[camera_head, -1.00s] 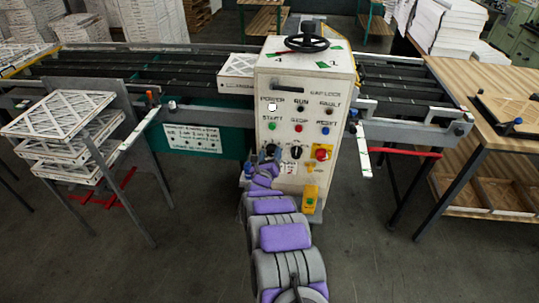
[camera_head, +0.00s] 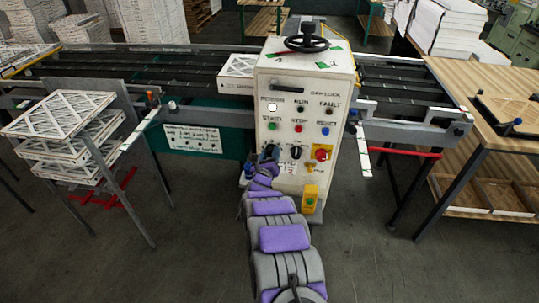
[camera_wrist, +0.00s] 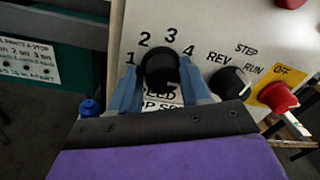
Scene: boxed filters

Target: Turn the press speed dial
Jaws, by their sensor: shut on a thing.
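The press speed dial (camera_wrist: 160,68) is a black knob on the cream control panel (camera_wrist: 205,20), with the numbers 1 to 4 around its top, in the wrist view. The label below it is partly hidden and ends in "EED". My gripper (camera_wrist: 160,84) has one blue finger on each side of the dial and is shut on it. In the head view my purple and grey arm reaches up to the lower left of the control cabinet (camera_head: 290,84), and my gripper (camera_head: 268,158) is small there, at the dial.
A black REV/STEP/RUN selector (camera_wrist: 230,83) sits just right of the dial. A red knob on a yellow OFF plate (camera_wrist: 277,96) is further right. A yellow box (camera_head: 310,199) hangs low on the cabinet. Stacked filters (camera_head: 68,124) stand at left, a wooden table at right.

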